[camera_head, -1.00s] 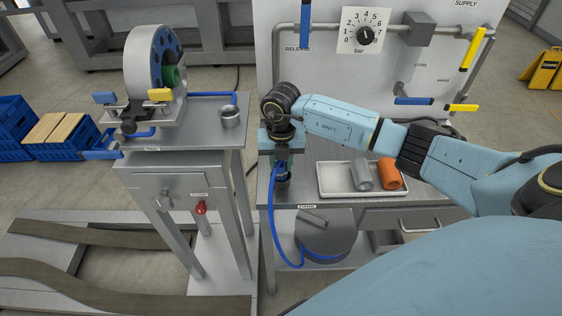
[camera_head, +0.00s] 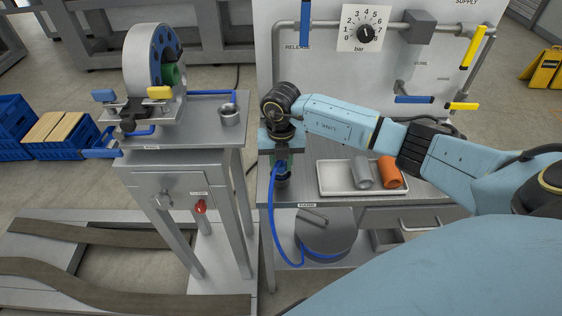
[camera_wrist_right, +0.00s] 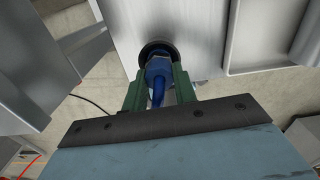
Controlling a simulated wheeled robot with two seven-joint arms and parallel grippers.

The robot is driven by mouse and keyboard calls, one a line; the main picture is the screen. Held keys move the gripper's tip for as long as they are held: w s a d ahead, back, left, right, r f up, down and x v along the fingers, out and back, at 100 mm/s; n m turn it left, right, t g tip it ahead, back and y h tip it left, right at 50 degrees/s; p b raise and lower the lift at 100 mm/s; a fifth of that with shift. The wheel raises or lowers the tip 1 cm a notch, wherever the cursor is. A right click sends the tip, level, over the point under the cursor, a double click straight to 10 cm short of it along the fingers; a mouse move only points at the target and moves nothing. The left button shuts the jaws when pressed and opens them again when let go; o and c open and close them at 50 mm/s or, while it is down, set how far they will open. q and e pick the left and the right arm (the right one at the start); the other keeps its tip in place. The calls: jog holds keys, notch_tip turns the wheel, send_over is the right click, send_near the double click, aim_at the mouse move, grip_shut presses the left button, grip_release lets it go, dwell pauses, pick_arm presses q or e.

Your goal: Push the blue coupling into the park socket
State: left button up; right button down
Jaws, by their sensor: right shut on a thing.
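My right gripper (camera_head: 282,160) points down over the front left corner of the bench in the head view. It is shut on the blue coupling (camera_wrist_right: 158,70), whose blue hose hangs in a loop below. In the right wrist view the green fingers (camera_wrist_right: 157,88) stand on both sides of the coupling. The coupling's far end meets the dark round park socket (camera_wrist_right: 157,50); how deep it sits cannot be told. In the head view the socket (camera_head: 282,182) shows just under the gripper, near the PARK label (camera_head: 307,205). My left gripper is not in view.
A tray (camera_head: 325,190) with a grey and an orange cylinder lies right of the gripper on the bench. A panel with a pressure dial (camera_head: 364,34) and coloured handles stands behind. A metal stand (camera_head: 180,165) with a wheel-like fixture (camera_head: 143,60) is at left, across a gap.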

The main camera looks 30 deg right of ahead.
jog(key=c, duration=0.6)
grip_release()
jog(key=shift+c, duration=0.2)
jog(key=shift+r, duration=0.15)
jog(key=shift+r+p, duration=3.55)
jog(key=shift+r, duration=0.85)
